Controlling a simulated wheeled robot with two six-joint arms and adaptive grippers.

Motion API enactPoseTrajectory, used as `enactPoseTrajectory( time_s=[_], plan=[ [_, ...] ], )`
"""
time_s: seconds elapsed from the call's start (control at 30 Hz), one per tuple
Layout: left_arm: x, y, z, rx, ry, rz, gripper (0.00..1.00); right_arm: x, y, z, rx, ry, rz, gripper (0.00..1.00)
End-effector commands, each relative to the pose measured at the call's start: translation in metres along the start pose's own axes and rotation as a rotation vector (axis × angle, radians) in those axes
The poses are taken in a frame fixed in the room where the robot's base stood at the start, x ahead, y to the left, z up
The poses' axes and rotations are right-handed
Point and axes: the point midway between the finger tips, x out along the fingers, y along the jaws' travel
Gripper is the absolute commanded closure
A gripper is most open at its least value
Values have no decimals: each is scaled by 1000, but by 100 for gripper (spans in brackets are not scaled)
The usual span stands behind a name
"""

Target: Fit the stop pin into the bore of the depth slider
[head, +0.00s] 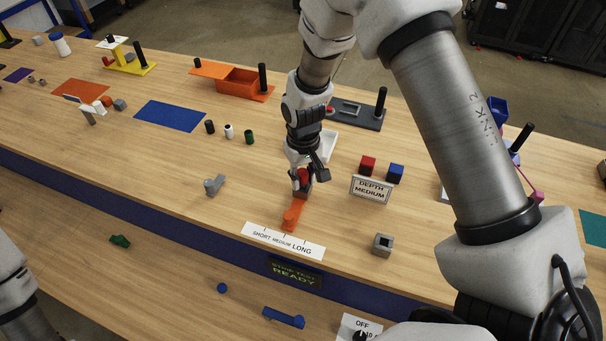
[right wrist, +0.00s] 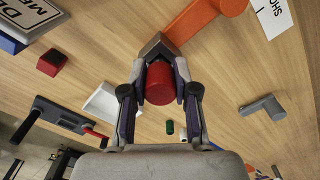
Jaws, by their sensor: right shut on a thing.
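A red cylinder, which looks like the stop pin, (right wrist: 160,83) is between the fingers of my right gripper (head: 304,182). The right gripper (right wrist: 160,90) is shut on it. An orange bar with a rounded end, which looks like the depth slider (head: 292,213), lies on the table just in front of the gripper. It also shows at the top of the right wrist view (right wrist: 205,17). A grey block (right wrist: 156,46) sits at the bar's end, just beyond the red cylinder. The bore is hidden, and I cannot tell whether the pin touches anything. My left gripper is out of view.
A "DEPTH MEDIUM" sign (head: 370,188) stands to the right, with red (head: 367,165) and blue (head: 395,173) blocks behind it. A "SHORT MEDIUM LONG" strip (head: 283,241) lies in front. A grey L-shaped part (head: 214,185) lies left, with clear wood around it.

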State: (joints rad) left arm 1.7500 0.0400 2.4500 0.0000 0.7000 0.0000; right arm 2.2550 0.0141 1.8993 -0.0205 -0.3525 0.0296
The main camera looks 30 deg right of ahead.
Motion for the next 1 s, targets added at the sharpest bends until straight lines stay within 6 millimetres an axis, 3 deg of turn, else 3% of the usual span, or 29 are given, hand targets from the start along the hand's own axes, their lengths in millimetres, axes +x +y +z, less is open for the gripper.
enactPoseTrajectory(
  time_s=[0.07,0.1,0.17,0.2,0.57,0.67,1.0],
  plan=[
    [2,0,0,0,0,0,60,3,0,0,0,0,0,100],
    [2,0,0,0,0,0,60,3,0,0,0,0,0,68],
    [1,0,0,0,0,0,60,2,0,0,0,0,0,46],
    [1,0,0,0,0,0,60,2,0,0,0,0,0,42],
    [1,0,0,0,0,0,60,-4,0,-1,0,3,0,42],
    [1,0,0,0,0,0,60,-20,0,-1,0,4,0,42],
    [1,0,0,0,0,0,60,-101,0,-1,0,5,0,42]
  ],
)
